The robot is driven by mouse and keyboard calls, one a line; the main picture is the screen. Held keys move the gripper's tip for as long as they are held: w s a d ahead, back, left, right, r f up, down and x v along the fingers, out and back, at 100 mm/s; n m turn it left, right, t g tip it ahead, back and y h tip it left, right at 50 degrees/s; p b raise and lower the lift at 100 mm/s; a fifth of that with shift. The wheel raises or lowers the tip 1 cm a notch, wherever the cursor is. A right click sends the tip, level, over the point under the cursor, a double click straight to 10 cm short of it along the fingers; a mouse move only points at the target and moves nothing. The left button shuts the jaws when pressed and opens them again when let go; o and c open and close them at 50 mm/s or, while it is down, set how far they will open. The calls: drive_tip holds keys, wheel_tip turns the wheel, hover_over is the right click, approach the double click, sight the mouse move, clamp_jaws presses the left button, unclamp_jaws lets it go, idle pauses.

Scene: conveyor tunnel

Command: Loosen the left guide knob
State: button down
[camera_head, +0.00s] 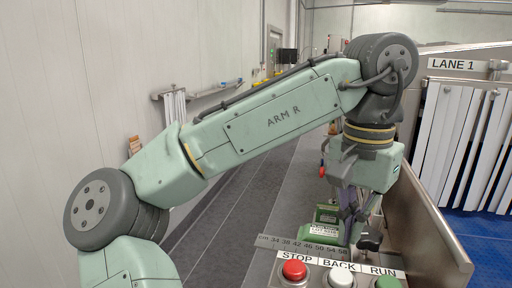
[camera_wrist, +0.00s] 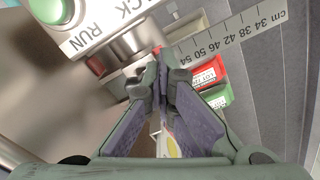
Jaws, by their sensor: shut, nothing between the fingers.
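A dark knob (camera_head: 370,241) stands just right of my gripper's fingertips, close behind the button panel. I cannot tell from these views whether it is the left guide knob. My gripper (camera_head: 352,238) points down over the front of the lane, and its fingers are shut and empty. In the wrist view, my gripper (camera_wrist: 160,72) has its fingertips together beside a shiny metal cylindrical part (camera_wrist: 135,50). The fingers partly hide what lies under them, so contact with the knob is unclear.
A panel carries a red STOP button (camera_head: 294,270), a white BACK button (camera_head: 341,277) and a green RUN button (camera_head: 388,283). A centimetre ruler (camera_head: 300,245) lies behind it. Green cartons (camera_head: 321,232) stand beyond. A metal side wall (camera_head: 430,220) and LANE 1 strip curtain (camera_head: 465,145) are right.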

drive_tip(key=shift+s+d+f+p, duration=0.2)
drive_tip(key=shift+s+f+p, duration=0.3)
drive_tip(key=shift+p, duration=0.25)
drive_tip(key=shift+s+d, duration=0.65)
drive_tip(key=shift+s, duration=0.1)
drive_tip(key=shift+s+d, duration=0.1)
drive_tip(key=shift+d, duration=0.1)
idle(0.5)
drive_tip(key=shift+s+a, duration=0.1)
drive_tip(key=shift+s, duration=0.15)
wheel_tip(320, 180, up, 6)
hover_over(372, 243)
drive_tip(key=s+a, duration=0.1)
drive_tip(key=s, duration=0.1)
drive_tip(key=shift+a+r, duration=0.1)
drive_tip(key=shift+r, duration=0.05)
